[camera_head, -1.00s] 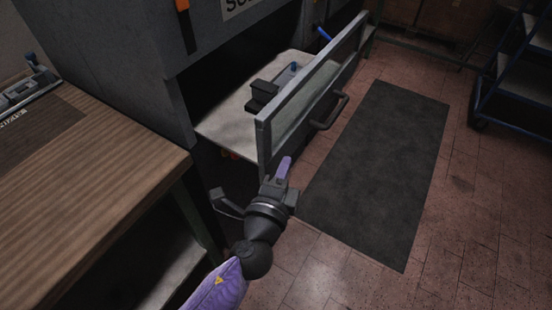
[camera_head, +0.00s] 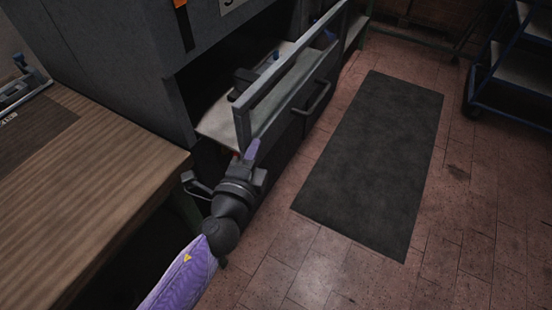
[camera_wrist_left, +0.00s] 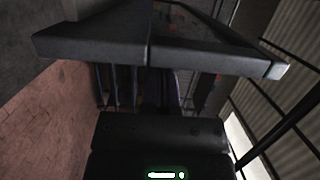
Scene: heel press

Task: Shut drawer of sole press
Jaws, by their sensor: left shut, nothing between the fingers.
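The sole press drawer stands partly out of the grey press (camera_head: 110,55). Its tall framed front panel (camera_head: 283,110) has a dark bar handle (camera_head: 318,98) on its outer face. Part of the pale drawer tray (camera_head: 218,122) shows behind the panel, with dark parts on it. My left gripper (camera_head: 252,150) is shut and empty, its purple tip at the outer face of the panel near its lower near corner. I cannot tell for certain whether it touches. The left wrist view is dark and does not settle this. My right gripper is not in view.
A wooden bench (camera_head: 85,190) stands at the left, close to my left arm. A dark mat (camera_head: 375,165) lies on the tiled floor in front of the drawer. A blue-framed cart (camera_head: 510,85) stands at the upper right. The floor between is clear.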

